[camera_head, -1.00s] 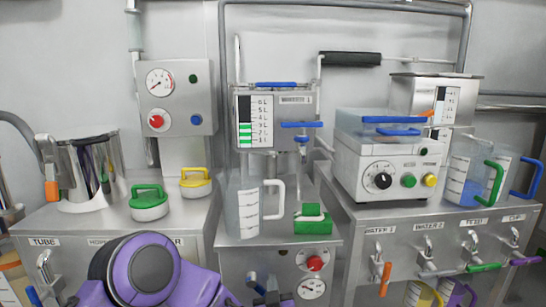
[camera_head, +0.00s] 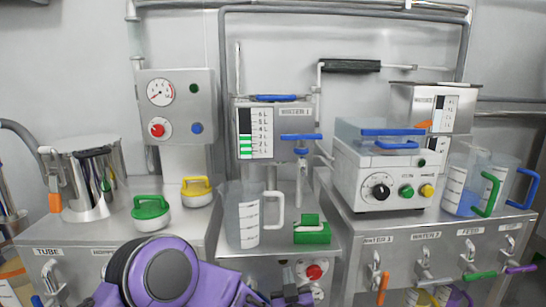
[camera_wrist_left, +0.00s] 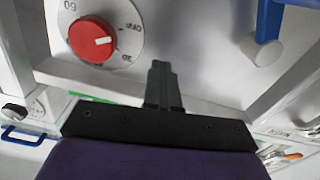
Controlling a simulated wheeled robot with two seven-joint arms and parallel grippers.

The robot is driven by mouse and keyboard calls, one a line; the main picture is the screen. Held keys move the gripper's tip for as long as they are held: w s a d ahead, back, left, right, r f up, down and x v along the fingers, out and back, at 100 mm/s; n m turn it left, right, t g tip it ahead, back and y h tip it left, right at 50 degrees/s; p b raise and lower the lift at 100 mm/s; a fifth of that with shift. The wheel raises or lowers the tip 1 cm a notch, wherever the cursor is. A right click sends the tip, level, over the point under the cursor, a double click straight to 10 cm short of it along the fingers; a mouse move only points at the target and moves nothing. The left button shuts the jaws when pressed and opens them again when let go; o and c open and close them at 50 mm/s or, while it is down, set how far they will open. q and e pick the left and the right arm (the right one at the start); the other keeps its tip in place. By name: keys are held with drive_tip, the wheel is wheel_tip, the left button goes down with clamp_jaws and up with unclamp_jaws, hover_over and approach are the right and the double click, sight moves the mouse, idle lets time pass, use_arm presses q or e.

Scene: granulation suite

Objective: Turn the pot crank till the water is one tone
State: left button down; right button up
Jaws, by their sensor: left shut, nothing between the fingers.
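A steel pot (camera_head: 88,180) stands at the left of the head view, with a dark bar (camera_head: 92,152) across its top. I cannot tell whether this bar is its crank. Water inside the pot is hidden by its walls. My left gripper (camera_head: 288,290) is low in the middle of the head view, beside the red knob (camera_head: 314,271), far from the pot. In the left wrist view, its dark fingers (camera_wrist_left: 160,72) are shut and empty, with the red knob (camera_wrist_left: 92,40) to their upper left. My right gripper is not in view.
A clear jug (camera_head: 243,215) and a green block (camera_head: 312,232) stand on the middle cabinet. Green (camera_head: 150,210) and yellow (camera_head: 197,190) lids lie near the pot. Coloured tap levers line the right cabinet's front.

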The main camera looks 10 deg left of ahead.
use_arm(q)
drive_tip(key=shift+w+d+r+p, duration=0.1)
drive_tip(key=shift+d+r+p, duration=0.2)
drive_tip(key=shift+d+r, duration=0.35)
drive_tip(key=c, duration=1.4)
unclamp_jaws()
drive_tip(key=shift+a, duration=0.15)
